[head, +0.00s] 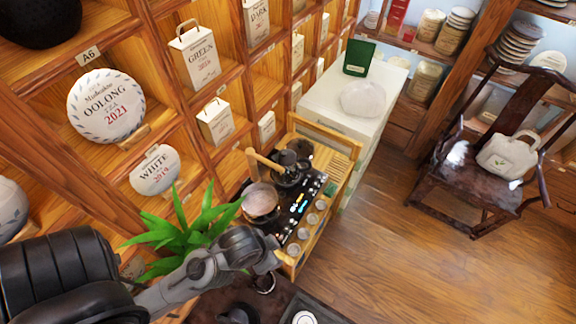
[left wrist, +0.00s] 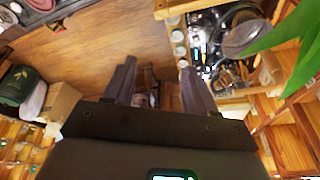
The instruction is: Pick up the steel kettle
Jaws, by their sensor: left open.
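A dark metal kettle (head: 288,173), which looks like the steel kettle, stands on the black top of a wooden tea cart. In the left wrist view the round pot (left wrist: 242,38) and dark shiny metal ware (left wrist: 230,74) are at the upper right, beyond the finger on that side. My right gripper is not seen.
A green plant (head: 190,232) stands close to my left arm and the cart. Several small cups (head: 303,234) line the cart's edge. A white cabinet (head: 330,102) stands behind the cart, with shelves of tea packages at left.

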